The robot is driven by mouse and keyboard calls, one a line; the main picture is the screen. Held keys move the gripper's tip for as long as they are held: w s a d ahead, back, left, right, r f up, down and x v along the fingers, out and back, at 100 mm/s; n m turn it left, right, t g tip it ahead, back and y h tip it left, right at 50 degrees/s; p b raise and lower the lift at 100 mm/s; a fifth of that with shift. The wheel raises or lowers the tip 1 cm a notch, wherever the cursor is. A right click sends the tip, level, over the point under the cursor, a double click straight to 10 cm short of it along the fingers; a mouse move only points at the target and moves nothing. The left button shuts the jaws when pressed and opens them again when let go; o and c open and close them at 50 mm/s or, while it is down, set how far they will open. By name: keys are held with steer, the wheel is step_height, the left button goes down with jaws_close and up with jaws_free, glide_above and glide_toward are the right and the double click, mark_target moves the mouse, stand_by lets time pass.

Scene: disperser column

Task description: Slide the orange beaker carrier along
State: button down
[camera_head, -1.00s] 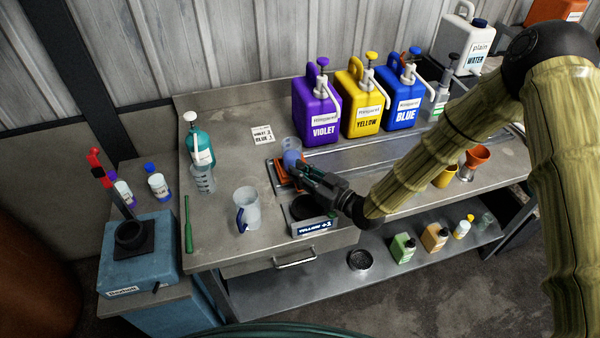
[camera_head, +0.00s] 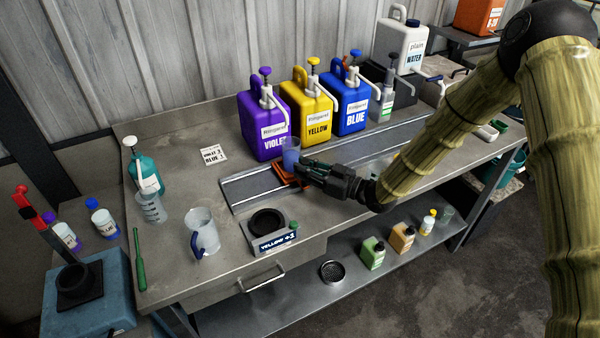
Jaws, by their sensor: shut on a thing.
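The orange beaker carrier (camera_head: 283,174) sits on the grey metal rail (camera_head: 243,189), in front of the violet jug (camera_head: 261,126). A small clear beaker (camera_head: 290,157) with blue-violet contents stands upright in it. My gripper (camera_head: 304,170) reaches in from the right and is shut at the carrier's right side. Its dark fingers hide that side of the carrier, so the exact contact is hidden.
Yellow (camera_head: 308,112) and blue (camera_head: 351,102) pump jugs stand behind the rail to the right. A stand labelled YELLOW (camera_head: 276,241) and a clear jug (camera_head: 204,232) stand in front. The rail's left end is bare. A card (camera_head: 210,154) lies behind.

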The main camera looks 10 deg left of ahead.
steer(key=c, duration=1.4)
jaws_free()
steer(key=shift+o, duration=0.2)
steer(key=shift+d, duration=0.1)
steer(key=v, duration=1.2)
